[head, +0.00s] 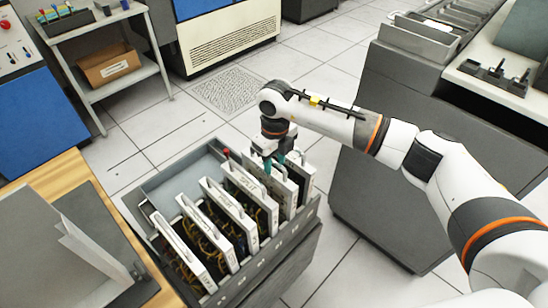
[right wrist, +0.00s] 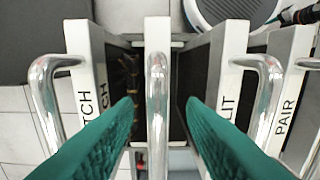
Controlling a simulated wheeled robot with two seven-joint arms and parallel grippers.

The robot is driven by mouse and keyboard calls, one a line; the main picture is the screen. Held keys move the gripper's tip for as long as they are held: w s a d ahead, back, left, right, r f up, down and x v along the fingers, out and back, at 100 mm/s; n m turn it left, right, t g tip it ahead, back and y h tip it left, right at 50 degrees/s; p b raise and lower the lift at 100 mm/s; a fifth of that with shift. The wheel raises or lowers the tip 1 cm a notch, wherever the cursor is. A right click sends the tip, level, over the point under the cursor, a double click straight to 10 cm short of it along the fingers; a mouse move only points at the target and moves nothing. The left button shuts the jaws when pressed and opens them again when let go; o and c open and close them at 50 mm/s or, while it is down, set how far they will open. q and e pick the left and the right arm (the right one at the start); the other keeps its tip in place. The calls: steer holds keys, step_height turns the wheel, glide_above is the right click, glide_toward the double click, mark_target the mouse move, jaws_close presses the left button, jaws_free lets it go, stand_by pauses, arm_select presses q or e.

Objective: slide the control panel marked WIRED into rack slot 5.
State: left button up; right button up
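The rack (head: 292,236) is a grey open bin holding several upright white-edged panels with metal handles. My right gripper (head: 274,164) is over the panels toward its right end. In the right wrist view the teal fingers (right wrist: 160,103) are apart, one on each side of the handle of a middle panel (right wrist: 157,28). I cannot see a label on that panel. The panel to its left (right wrist: 82,42) ends in "TCH"; to its right are one ending in "LIT" (right wrist: 232,40) and one marked PAIR (right wrist: 290,60). I cannot read WIRED anywhere. My left gripper is not in view.
A wooden table (head: 72,172) with a grey case (head: 45,255) stands left of the rack. A dark grey cabinet (head: 365,190) stands close on the right. A shelf with a cardboard box (head: 108,66) is at the back left. Tiled floor lies open behind the rack.

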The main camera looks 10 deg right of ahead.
step_height(320, 180, up, 12)
steer(key=b, duration=0.1)
steer(key=shift+r, duration=0.2)
stand_by(0.6)
